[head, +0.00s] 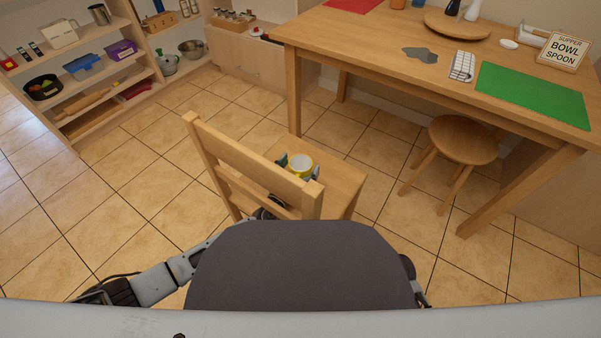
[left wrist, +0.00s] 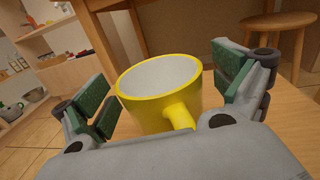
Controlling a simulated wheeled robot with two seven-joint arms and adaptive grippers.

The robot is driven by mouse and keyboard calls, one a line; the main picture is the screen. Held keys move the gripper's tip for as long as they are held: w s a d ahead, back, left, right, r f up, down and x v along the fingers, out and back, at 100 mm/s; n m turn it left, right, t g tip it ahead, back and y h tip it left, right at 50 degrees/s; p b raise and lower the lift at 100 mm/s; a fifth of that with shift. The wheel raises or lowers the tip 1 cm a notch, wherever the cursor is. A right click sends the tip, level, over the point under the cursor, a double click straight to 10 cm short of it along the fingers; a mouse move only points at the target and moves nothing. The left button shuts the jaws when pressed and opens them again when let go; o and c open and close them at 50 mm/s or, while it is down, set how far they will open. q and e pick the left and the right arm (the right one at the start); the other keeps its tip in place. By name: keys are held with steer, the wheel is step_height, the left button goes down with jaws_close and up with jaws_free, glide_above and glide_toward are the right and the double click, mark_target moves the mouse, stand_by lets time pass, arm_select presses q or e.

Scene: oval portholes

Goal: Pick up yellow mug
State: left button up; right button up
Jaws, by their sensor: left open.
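The yellow mug (head: 300,166) stands upright on the seat of a wooden chair (head: 340,184), partly hidden behind the chair's backrest in the head view. In the left wrist view the mug (left wrist: 150,102) has a white inside, and its handle points toward my wrist. My left gripper (head: 299,166) is open, with one finger on each side of the mug. The green finger pads (left wrist: 165,92) show a gap to the mug on both sides, wider on the right. My right gripper is hidden; only a bit of that arm shows beside my body.
The chair's backrest (head: 250,165) stands between my body and the mug. A wooden table (head: 400,28) with a green mat (head: 533,95) and a sign (head: 563,51) is at the upper right. A stool (head: 462,140) stands beneath its edge. Shelves (head: 85,62) line the left.

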arm_select(q)
steer(key=c, duration=1.3)
steer(key=shift+r, duration=0.15)
steer(key=shift+r+p, duration=0.3)
steer(key=shift+r, duration=0.05)
steer(key=shift+r+p, duration=2.75)
steer(key=shift+r, duration=1.8)
arm_select(e)
steer(key=s+d+r+g+h, duration=0.1)
steer(key=d+r+g+h, duration=0.1)
steer(key=r, duration=0.9)
steer(key=shift+s+d+r+n, duration=0.15)
steer(key=shift+d+r+n, duration=0.15)
steer(key=shift+d, duration=0.4)
